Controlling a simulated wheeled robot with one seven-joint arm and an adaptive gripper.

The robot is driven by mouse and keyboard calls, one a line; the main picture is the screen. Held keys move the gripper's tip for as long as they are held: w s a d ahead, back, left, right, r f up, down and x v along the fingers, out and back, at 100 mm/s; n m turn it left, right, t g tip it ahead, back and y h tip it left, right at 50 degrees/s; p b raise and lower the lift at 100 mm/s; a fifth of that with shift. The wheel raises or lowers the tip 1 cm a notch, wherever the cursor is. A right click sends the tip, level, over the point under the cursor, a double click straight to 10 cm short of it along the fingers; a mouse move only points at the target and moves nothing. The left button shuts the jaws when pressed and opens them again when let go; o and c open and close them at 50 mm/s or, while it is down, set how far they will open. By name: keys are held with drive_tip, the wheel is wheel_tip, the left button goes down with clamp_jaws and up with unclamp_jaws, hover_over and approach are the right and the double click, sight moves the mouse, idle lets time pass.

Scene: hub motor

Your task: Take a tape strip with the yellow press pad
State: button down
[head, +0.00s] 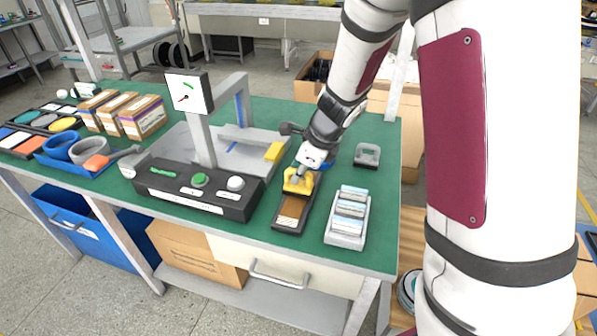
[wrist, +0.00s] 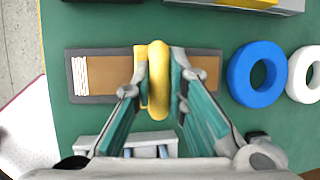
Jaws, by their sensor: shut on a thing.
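The yellow press pad (head: 299,181) is between the fingers of my gripper (head: 305,172), which is shut on it. In the wrist view the pad (wrist: 158,80) stands between the two fingertips. It is over the dark tray with a brown surface (head: 293,209); I cannot tell whether it touches it. In the wrist view white tape strips (wrist: 80,76) lie at the left end of this tray. No strip is seen on the pad, and its underside is hidden.
A grey holder with several pale blocks (head: 348,215) stands right of the tray. The black control box (head: 196,190) with a dial is to the left. A blue ring (wrist: 256,74) and a white ring (wrist: 305,74) lie nearby. A grey handled block (head: 367,155) stands behind.

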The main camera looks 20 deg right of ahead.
drive_tip(key=shift+f+b, duration=0.5)
drive_tip(key=shift+f, duration=0.1)
idle(1.5)
drive_tip(key=shift+r+p, duration=3.6)
drive_tip(key=shift+p, duration=0.3)
drive_tip(key=shift+f, duration=0.1)
